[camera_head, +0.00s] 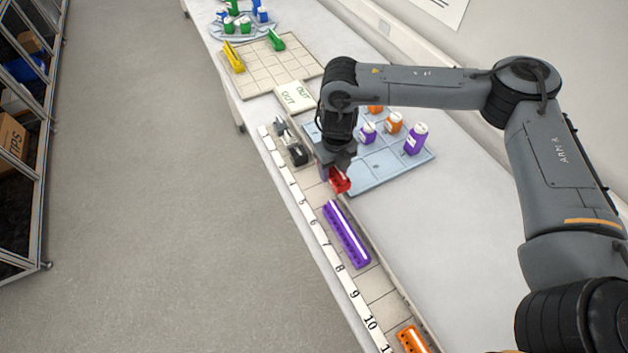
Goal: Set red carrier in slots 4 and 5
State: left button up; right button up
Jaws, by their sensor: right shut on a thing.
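The red carrier (341,181) is in the jaws of my right gripper (337,170), which points down over the numbered slot strip (310,172). The gripper hides part of the carrier. The carrier is near the slots labelled 4 and 5, toward the strip's right edge. I cannot tell whether it touches the strip or hangs just above it. My left gripper is not in view.
A purple carrier (347,236) lies on the strip around slots 6 to 8. An orange carrier (412,340) is near 11. A black device (298,154) sits above slot 4. A blue tray (385,175) with bottles is at right.

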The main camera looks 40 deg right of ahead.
send_over(314, 186)
notch_tip(314, 186, down, 3)
jog(key=shift+f, duration=2.1)
jog(key=shift+f, duration=0.1)
jog(key=o, duration=0.8)
jog(key=shift+d, duration=0.1)
jog(key=shift+o, duration=0.2)
notch_tip(314, 186, up, 12)
